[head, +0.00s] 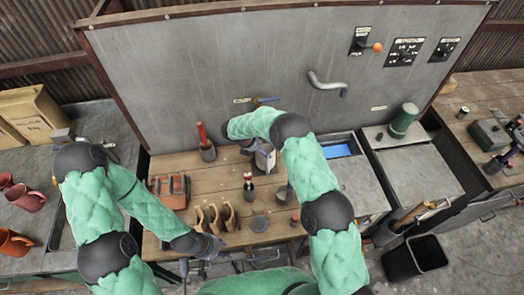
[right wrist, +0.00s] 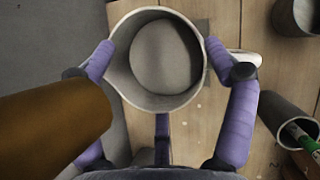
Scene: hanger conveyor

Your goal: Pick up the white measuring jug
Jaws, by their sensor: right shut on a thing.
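The white measuring jug (head: 265,159) stands toward the back of the wooden workbench, partly hidden by my right arm in the head view. In the right wrist view I look down into the open, empty jug (right wrist: 164,65). My right gripper (right wrist: 164,62) is shut on it, with one purple finger against each side of its wall. In the head view this gripper (head: 252,149) is small and partly covered. My left gripper (head: 212,246) is low over the front edge of the bench, apart from the jug; its fingers are too small to read.
A grey pot with a red-handled item (head: 207,150) stands left of the jug. A dark bottle with a red top (head: 248,186) is in front. A thick brown cylinder (right wrist: 45,125) crosses the right wrist view's left side. A grey metal panel (head: 270,60) rises behind.

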